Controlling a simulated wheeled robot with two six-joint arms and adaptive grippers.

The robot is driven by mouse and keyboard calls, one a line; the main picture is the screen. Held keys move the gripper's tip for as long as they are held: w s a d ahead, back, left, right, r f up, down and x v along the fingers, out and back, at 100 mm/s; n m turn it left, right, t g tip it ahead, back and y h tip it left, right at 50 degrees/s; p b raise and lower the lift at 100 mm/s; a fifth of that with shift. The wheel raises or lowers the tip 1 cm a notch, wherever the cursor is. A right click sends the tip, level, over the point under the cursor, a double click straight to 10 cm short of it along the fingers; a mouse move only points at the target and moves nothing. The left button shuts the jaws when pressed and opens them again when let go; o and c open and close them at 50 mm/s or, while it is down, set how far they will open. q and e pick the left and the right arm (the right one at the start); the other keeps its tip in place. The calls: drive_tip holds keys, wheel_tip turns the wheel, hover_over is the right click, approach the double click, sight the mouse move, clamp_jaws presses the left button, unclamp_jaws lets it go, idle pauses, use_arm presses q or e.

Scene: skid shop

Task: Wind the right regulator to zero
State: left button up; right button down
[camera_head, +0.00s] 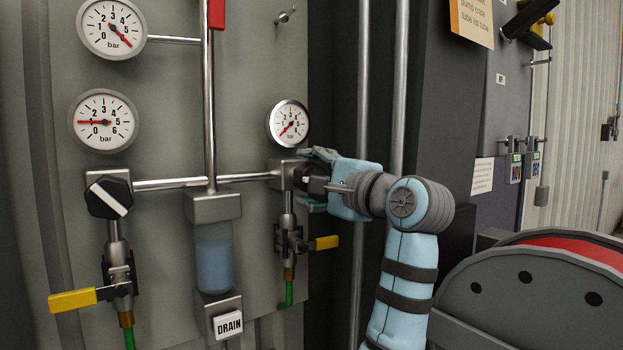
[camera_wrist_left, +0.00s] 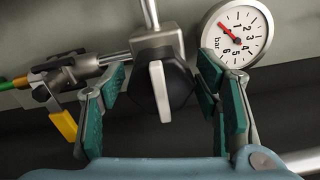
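The right regulator (camera_head: 283,174) is a grey metal block on the panel with a dark knob (camera_wrist_left: 160,88) facing out. A white pointer bar runs across the knob and stands upright in the left wrist view. My left gripper (camera_head: 317,182) is at this knob, its green-padded fingers (camera_wrist_left: 158,100) open on either side, with small gaps seeming to show beside the knob. The right gauge (camera_head: 288,124) above has its red needle at or very near 0, and it also shows in the left wrist view (camera_wrist_left: 237,36). My right gripper is not in view.
The left regulator (camera_head: 108,193) has a similar knob; the gauge above it (camera_head: 103,121) reads about 1. A yellow-handled valve (camera_head: 326,242) hangs below the right regulator. A bowl (camera_head: 213,255) marked DRAIN stands between. Vertical pipes (camera_head: 363,90) and a reel (camera_head: 540,290) are at right.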

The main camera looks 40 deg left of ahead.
use_arm(q)
drive_tip(key=shift+d, duration=0.2)
drive_tip(key=v, duration=0.7)
idle(0.4)
